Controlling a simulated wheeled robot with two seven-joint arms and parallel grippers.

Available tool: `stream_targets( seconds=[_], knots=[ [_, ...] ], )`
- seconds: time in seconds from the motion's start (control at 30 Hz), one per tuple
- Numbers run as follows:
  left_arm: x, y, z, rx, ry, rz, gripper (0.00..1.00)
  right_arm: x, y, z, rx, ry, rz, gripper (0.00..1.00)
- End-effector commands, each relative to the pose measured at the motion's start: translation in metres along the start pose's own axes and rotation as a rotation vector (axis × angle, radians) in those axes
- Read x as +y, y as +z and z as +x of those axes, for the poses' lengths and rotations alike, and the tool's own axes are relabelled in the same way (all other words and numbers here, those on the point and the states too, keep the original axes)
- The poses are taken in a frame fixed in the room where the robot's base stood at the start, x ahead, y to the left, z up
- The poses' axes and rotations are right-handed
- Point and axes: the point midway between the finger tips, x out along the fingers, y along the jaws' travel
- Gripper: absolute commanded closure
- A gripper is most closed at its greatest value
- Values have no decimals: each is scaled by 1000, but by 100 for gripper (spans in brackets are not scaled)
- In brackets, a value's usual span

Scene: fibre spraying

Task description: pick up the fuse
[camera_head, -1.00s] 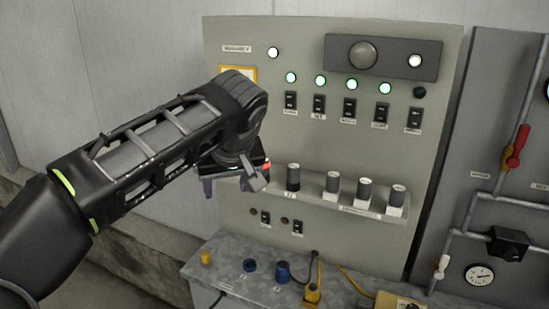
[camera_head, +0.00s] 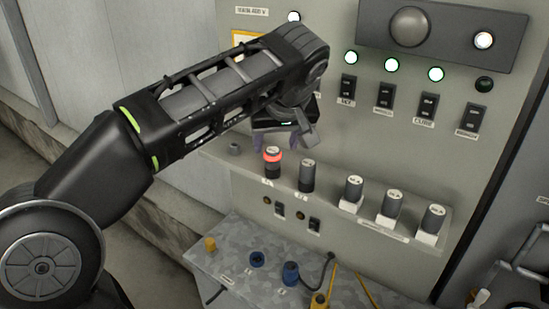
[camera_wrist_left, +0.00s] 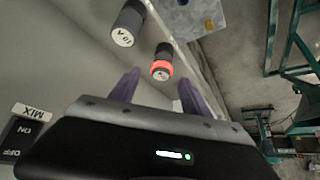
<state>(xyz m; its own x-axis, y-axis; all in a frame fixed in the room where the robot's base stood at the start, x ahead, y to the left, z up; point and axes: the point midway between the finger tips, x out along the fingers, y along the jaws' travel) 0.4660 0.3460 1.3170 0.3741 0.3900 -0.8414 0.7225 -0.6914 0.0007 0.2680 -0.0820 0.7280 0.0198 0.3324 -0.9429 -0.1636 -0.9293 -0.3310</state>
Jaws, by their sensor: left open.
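A row of dark cylindrical fuses stands on a grey shelf (camera_head: 325,205) that juts from the control panel. The leftmost fuse (camera_head: 272,163) has a glowing red band; in the left wrist view this fuse (camera_wrist_left: 161,70) shows just beyond and between the fingertips. A plain dark fuse (camera_head: 307,176) stands beside it, labelled 10 A in the wrist view (camera_wrist_left: 127,24). Three more fuses sit on white bases to the right, one of them in the middle (camera_head: 390,203). My left gripper (camera_head: 277,142) is open and empty, just above the red-banded fuse. My right gripper is not in view.
The panel (camera_head: 335,125) rises behind the shelf with black switches and lit lamps. A metal ledge (camera_head: 235,262) below holds a yellow plug (camera_head: 210,244), blue connectors (camera_head: 290,272) and cables.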

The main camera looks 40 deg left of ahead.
Motion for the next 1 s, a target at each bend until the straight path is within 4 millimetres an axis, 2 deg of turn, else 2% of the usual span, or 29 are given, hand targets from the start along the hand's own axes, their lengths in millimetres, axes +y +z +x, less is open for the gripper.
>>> stream_targets(
  seconds=[0.4, 0.8, 1.0],
  knots=[
    [1, 1, 25, 0, 2, 1, 45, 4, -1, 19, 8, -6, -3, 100],
    [0, 0, 27, 0, 0, 0, 45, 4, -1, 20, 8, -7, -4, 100],
    [-1, 3, 47, 0, 0, 1, 45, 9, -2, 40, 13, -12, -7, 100]
  ],
)
